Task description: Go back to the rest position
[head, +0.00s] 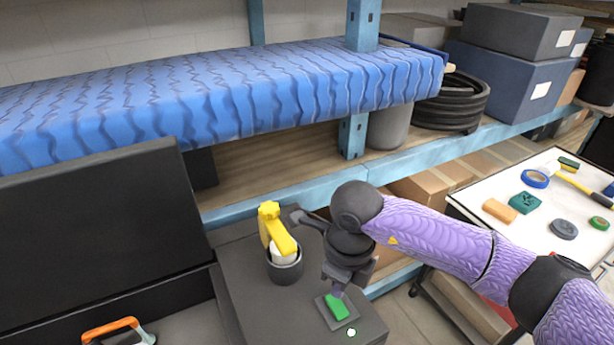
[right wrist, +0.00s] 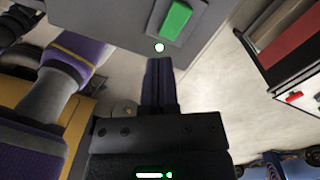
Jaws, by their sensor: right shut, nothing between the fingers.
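My right arm reaches in from the right in the head view. Its gripper (head: 337,291) points down over the dark grey cabinet top (head: 250,270), close to a green block (head: 337,307) on a small grey plate (head: 325,314). In the right wrist view the shut, empty fingers (right wrist: 158,62) point toward the cabinet's edge, with the green block (right wrist: 176,21) beyond them. I cannot tell whether the fingertips touch anything. My left gripper is not in view.
A grey cup (head: 285,268) holding a yellow-topped item (head: 275,230) stands left of the gripper. A shelf with blue rails (head: 290,190) runs behind. A white-topped table (head: 490,190) with tapes and blocks is at right. An orange-handled item (head: 112,328) lies lower left.

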